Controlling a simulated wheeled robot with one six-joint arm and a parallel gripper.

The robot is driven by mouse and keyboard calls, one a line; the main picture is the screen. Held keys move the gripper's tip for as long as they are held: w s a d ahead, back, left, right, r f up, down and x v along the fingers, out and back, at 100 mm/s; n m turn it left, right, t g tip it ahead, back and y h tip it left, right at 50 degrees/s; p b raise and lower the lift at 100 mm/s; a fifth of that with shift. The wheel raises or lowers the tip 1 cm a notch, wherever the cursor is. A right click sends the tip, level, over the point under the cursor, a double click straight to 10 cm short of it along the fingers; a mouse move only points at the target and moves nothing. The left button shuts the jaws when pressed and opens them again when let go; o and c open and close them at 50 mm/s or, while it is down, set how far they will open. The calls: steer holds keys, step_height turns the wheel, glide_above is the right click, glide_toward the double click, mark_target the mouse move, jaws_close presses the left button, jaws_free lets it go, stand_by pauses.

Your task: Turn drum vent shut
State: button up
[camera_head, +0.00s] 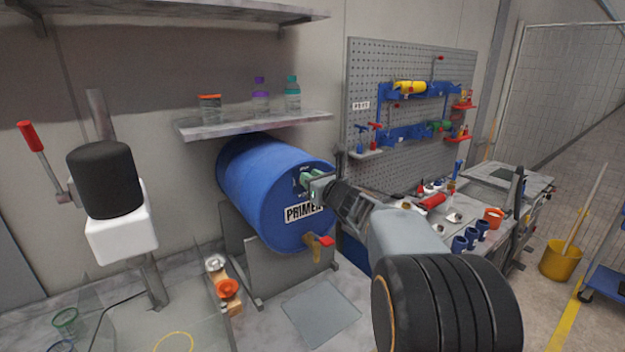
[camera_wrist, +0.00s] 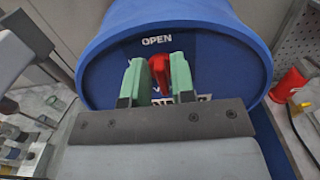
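The blue drum (camera_head: 251,190) lies on its side on a stand, with its PRIMER end facing my arm. My gripper (camera_head: 314,184) is at the upper part of that end. In the wrist view, the red drum vent handle (camera_wrist: 160,70) stands roughly upright below the word OPEN. The two green fingers of my gripper (camera_wrist: 159,80) flank the handle closely on both sides and appear shut on it. The fingers and gripper body hide the handle's lower part and most of the lettering below. In the head view the vent is hidden by my gripper.
A tap with a red handle (camera_head: 326,241) sticks out low on the drum end. A shelf (camera_head: 255,125) with a jar and bottles hangs above the drum. A pegboard (camera_head: 412,60) and a crowded workbench are to the right. A grey plate (camera_head: 321,312) lies below the drum.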

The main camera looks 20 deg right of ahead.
jaws_close()
steer(key=shift+f+b, duration=0.1)
steer(key=shift+b, duration=0.2)
steer(key=n+b, duration=0.6)
steer(key=b, duration=0.1)
steer(key=a+f+n+b, duration=0.1)
steer(key=n+b, duration=0.5)
steer(key=b, duration=0.1)
steer(key=n+b, duration=0.5)
steer(key=b, duration=0.2)
steer(key=shift+s+a+f+n+b, duration=0.15)
steer(key=shift+a+f+n+b, duration=0.1)
steer(key=shift+n+b, duration=0.15)
steer(key=shift+r, duration=0.1)
steer(key=shift+o, duration=1.3)
jaws_free()
steer(key=shift+s, duration=0.1)
